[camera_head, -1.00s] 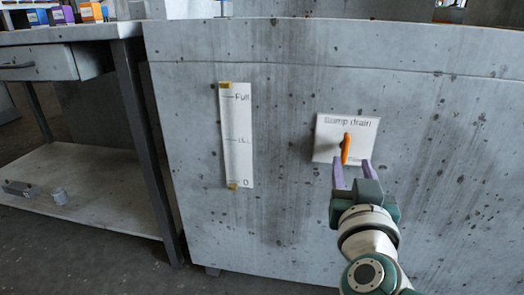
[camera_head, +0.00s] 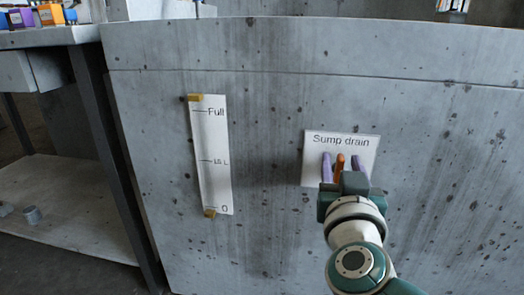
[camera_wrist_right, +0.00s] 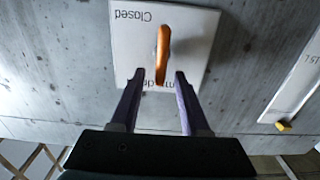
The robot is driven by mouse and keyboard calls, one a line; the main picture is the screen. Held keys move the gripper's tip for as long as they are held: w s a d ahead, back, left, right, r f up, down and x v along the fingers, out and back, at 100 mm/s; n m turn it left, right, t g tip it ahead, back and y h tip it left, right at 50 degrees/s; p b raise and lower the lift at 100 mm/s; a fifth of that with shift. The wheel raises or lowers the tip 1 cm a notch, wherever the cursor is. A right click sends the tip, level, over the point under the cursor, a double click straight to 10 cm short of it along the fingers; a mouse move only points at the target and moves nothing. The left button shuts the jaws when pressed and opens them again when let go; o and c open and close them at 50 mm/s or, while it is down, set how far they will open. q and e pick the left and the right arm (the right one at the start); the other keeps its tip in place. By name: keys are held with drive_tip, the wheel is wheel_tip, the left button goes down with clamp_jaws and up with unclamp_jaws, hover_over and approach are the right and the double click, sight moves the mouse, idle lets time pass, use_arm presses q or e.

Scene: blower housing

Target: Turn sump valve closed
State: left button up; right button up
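The sump valve's orange handle (camera_head: 340,165) stands upright on a white plate (camera_head: 368,142) labelled "Sump drain" on the grey housing. My right gripper (camera_head: 342,163) is in front of the plate, its two purple fingers open on either side of the handle in the head view. In the right wrist view the handle (camera_wrist_right: 163,52) lies ahead of and between the open fingertips (camera_wrist_right: 158,80), with a visible gap to each finger. That view shows the plate (camera_wrist_right: 190,40) upside down, with the word "Closed" near one edge. My left gripper is not seen.
A white level gauge strip (camera_head: 210,150) marked "Full" to "0" is on the housing (camera_head: 265,130) left of the plate. A workbench (camera_head: 50,37) with coloured boxes stands at the far left. The wall around the plate is clear.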

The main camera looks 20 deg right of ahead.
clamp_jaws()
